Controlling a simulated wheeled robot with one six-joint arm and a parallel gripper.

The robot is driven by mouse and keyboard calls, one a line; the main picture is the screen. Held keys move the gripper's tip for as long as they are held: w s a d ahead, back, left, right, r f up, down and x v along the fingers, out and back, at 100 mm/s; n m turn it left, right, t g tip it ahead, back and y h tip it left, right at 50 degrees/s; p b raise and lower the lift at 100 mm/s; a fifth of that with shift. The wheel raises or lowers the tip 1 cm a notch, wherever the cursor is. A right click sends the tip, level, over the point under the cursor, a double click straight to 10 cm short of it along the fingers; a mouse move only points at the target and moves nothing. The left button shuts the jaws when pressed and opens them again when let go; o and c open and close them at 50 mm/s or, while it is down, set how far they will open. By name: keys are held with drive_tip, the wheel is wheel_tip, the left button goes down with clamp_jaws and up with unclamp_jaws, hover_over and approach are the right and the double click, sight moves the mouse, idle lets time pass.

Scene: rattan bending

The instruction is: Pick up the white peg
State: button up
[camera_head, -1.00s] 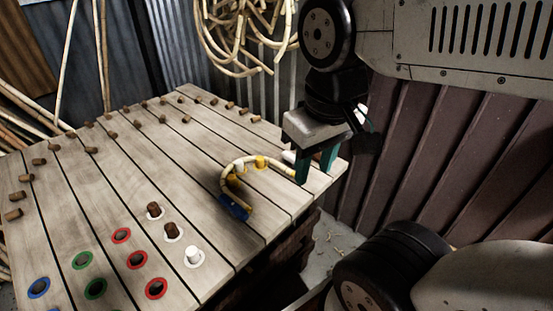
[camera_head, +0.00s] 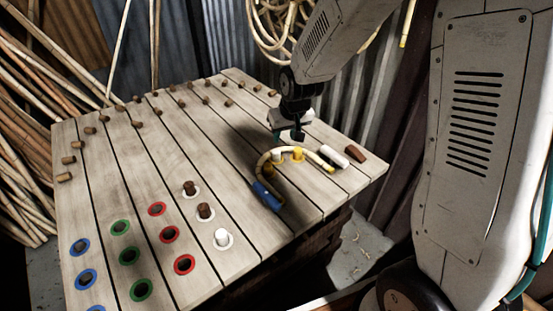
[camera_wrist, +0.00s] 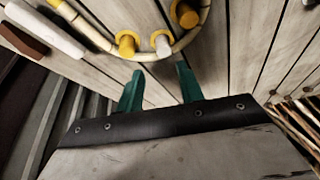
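A short white peg (camera_head: 277,155) stands upright on the plank table, against the inside or edge of a bent rattan strip (camera_head: 262,163). Another white peg (camera_head: 222,238) stands in a white ring near the table's front. My gripper (camera_head: 291,136) is above the table behind the bend. Its teal fingers (camera_wrist: 160,75) are apart, with nothing between them.
A white bar (camera_head: 333,156) and a dark brown block (camera_head: 355,153) lie right of the bend. Brown pegs (camera_head: 204,210) and coloured rings fill the front; several corks line the back. The middle planks are clear.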

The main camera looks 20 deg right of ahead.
sight(277, 151)
drive_tip(key=x, duration=0.7)
drive_tip(key=w+x, duration=0.1)
drive_tip(key=x, duration=0.3)
drive_tip(key=shift+a+r, duration=0.2)
drive_tip(key=shift+a, duration=0.05)
drive_tip(key=c, duration=0.7)
